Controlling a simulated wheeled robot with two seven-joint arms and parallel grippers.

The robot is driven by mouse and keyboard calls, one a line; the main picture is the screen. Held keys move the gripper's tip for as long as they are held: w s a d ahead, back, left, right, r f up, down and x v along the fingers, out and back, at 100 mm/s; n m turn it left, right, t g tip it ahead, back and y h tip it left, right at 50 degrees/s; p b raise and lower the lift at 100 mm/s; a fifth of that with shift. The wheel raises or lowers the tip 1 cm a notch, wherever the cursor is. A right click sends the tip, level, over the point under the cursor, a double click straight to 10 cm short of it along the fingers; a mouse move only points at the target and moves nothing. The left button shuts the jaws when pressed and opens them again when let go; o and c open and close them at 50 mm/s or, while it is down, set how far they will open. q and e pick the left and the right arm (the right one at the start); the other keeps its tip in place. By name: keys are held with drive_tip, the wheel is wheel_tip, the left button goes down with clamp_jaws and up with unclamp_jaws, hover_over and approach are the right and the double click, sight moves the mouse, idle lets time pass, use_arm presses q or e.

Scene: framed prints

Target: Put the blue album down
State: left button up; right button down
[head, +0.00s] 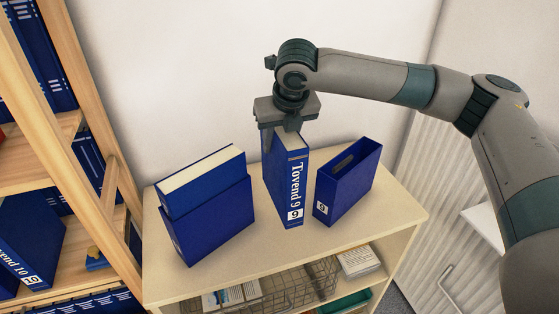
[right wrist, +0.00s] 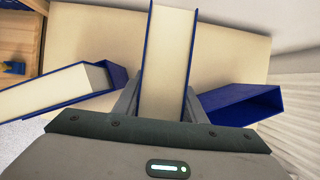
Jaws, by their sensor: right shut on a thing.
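The blue album (head: 291,184) stands upright on the pale cabinet top, its spine reading "Tovend 9" facing the front. It also shows in the right wrist view (right wrist: 168,55), with its cream page edges between my fingers. My right gripper (head: 282,138) comes down from above and is shut on the album's upper end. The album's lower end looks at or very close to the cabinet top; I cannot tell whether it touches. My left gripper is in neither view.
An empty blue slipcase (head: 345,185) stands just right of the album. Another blue album in its slipcase (head: 208,215) stands to the left. The cabinet top (head: 390,215) is bare at the right. A wooden bookshelf (head: 95,190) stands at the left.

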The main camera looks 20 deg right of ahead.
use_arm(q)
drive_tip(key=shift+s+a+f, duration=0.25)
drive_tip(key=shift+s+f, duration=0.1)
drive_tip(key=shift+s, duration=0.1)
use_arm(e)
drive_tip(key=shift+f, duration=0.65)
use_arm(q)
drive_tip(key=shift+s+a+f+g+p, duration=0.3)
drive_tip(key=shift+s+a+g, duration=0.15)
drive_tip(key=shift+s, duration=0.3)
use_arm(e)
wheel_tip(320, 180, down, 4)
drive_tip(key=shift+r, duration=0.15)
